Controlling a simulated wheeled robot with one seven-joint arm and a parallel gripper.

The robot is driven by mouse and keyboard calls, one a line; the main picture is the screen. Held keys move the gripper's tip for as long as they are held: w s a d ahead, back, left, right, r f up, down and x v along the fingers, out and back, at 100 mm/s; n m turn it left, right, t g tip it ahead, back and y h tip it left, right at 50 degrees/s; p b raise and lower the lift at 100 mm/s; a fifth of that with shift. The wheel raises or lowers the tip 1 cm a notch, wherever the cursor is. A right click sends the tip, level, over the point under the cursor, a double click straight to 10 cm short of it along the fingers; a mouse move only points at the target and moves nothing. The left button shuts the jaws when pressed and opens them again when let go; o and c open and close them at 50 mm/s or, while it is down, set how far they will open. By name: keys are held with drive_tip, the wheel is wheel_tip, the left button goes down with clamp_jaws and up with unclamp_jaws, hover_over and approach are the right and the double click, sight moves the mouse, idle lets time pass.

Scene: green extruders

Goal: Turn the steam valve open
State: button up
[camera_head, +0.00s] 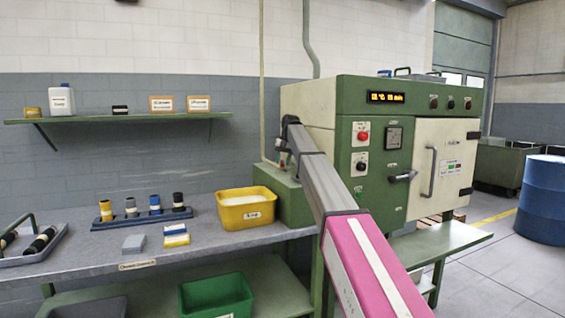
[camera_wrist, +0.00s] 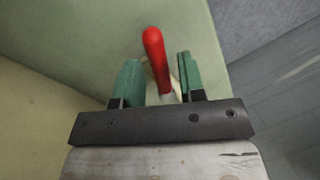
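The steam valve shows in the wrist view as a red lever handle (camera_wrist: 153,45) with a pale metal part at its lower end. My gripper (camera_wrist: 158,60) has its two green fingers on either side of the handle. In the head view my arm reaches to the left side of the green and cream machine (camera_head: 345,130). There the arm's end hides most of the gripper, and I cannot make out the red handle.
A yellow bin (camera_head: 247,212) stands on the grey bench (camera_head: 110,255), close to the left of my arm. A rack of several dark-capped bottles (camera_head: 132,210) is further left. A thin pipe (camera_head: 262,80) runs down the wall near my arm's end. A blue drum (camera_head: 543,200) is at right.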

sight(282, 162)
idle(0.3)
drive_tip(key=r, duration=0.4)
drive_tip(key=shift+s+a+r, duration=0.25)
drive_tip(key=s+a+r, duration=0.6)
drive_tip(key=s+a, duration=0.1)
drive_tip(key=a, duration=0.1)
drive_tip(key=shift+s+r, duration=0.2)
drive_tip(key=shift+s, duration=0.15)
